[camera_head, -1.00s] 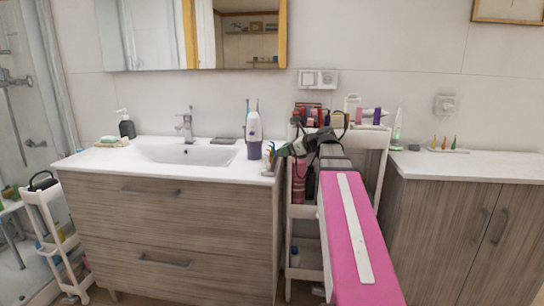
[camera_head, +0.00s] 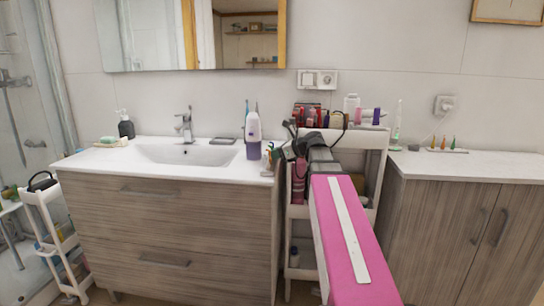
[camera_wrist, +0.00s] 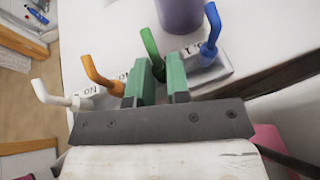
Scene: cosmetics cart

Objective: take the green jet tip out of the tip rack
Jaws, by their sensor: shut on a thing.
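The tip rack (camera_wrist: 215,72) is a pale labelled strip near the counter edge in the wrist view. It bears a white tip (camera_wrist: 55,95), an orange tip (camera_wrist: 97,73) and a blue tip (camera_wrist: 211,30). My gripper (camera_wrist: 162,76) has its two green fingers closed around the green jet tip (camera_wrist: 150,42), between the orange and blue tips. The green tip's bent upper end shows above the fingers; its base is hidden, so I cannot tell whether it is seated. In the head view the rack (camera_head: 267,172) is small at the counter's right end.
A purple and white device (camera_head: 253,137) stands close behind the rack. A white cart (camera_head: 352,138) with bottles stands right of the counter (camera_head: 200,157). Another small rack (camera_head: 447,150) with coloured tips sits on the right cabinet.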

